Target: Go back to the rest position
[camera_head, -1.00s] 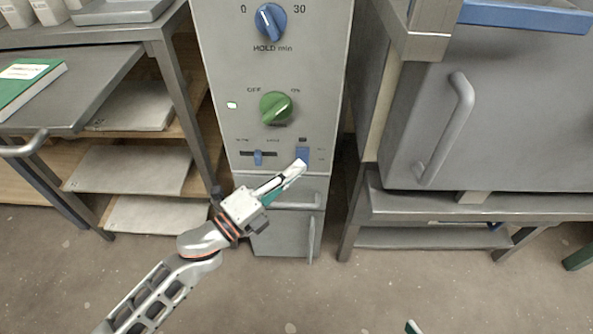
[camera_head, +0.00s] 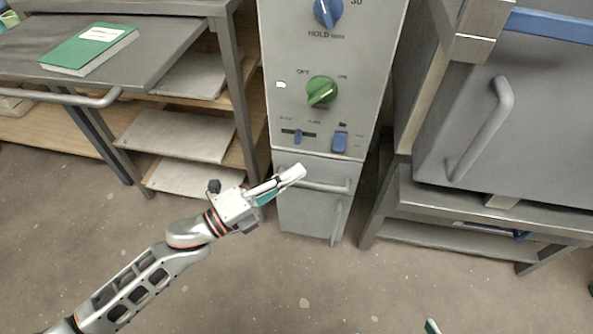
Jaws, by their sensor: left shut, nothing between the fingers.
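My left gripper (camera_head: 293,174) comes in from the left with its arm reaching up toward the grey control cabinet (camera_head: 330,75). Its fingers are closed together with nothing between them. In the picture the fingertips overlap the cabinet's lower part, near the handle below the panel; I cannot tell whether they touch it. Of my right gripper only a small tip (camera_head: 432,326) shows at the bottom edge, so its jaws cannot be judged.
The cabinet carries a green knob (camera_head: 321,91), a blue knob (camera_head: 328,12), a slider (camera_head: 298,135) and a blue switch (camera_head: 340,141). A shelf rack with a green book (camera_head: 88,50) stands left. A grey-doored unit (camera_head: 540,110) stands right. Floor in front is open.

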